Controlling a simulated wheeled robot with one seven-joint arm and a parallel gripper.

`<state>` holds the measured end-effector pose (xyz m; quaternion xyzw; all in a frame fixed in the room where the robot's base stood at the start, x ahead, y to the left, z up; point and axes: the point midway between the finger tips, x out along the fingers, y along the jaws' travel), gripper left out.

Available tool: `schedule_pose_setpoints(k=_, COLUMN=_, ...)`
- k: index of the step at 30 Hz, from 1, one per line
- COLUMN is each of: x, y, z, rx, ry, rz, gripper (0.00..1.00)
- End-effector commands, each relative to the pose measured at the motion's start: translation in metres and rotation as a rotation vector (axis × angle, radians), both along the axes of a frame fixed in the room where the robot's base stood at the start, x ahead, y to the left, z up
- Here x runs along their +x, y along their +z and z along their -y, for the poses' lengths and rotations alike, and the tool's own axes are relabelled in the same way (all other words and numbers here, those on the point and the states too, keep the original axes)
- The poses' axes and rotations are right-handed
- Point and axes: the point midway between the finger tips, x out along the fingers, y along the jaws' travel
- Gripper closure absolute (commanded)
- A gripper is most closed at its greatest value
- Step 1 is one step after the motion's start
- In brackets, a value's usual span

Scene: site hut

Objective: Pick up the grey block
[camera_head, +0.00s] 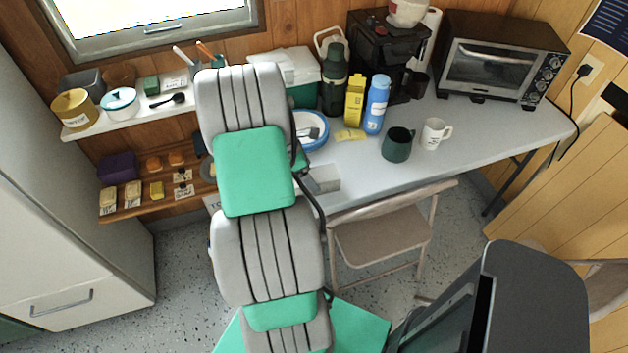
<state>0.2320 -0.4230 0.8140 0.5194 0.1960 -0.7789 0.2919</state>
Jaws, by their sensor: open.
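A grey block (322,179) lies near the front edge of the white table, just right of my arm. Its top and front faces show; its left end is close to my arm's black cable, and I cannot tell whether part of it is covered. My arm, in grey and green, rises through the middle of the view and hides part of the table and shelf. My gripper is not visible; the arm covers the place where its end would be.
Behind the block are a blue-rimmed plate (312,132), a yellow carton (355,100), a blue bottle (377,104), a dark green mug (397,144) and a white mug (435,133). A folding chair (385,238) stands at the front. The table's right part (500,128) is clear.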

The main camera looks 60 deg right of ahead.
Motion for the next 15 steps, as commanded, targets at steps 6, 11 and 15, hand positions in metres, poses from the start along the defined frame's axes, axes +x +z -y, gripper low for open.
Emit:
schedule_pose_setpoints(k=6, x=-0.012, y=-0.034, z=0.006, rx=0.001, ry=-0.002, rz=0.001, gripper=0.11)
schedule_pose_setpoints(k=11, x=-0.013, y=-0.039, z=0.007, rx=-0.001, ry=-0.001, rz=0.002, gripper=0.11)
schedule_pose_setpoints(k=15, x=-0.013, y=-0.038, z=0.007, rx=-0.001, ry=-0.001, rz=0.002, gripper=0.14)
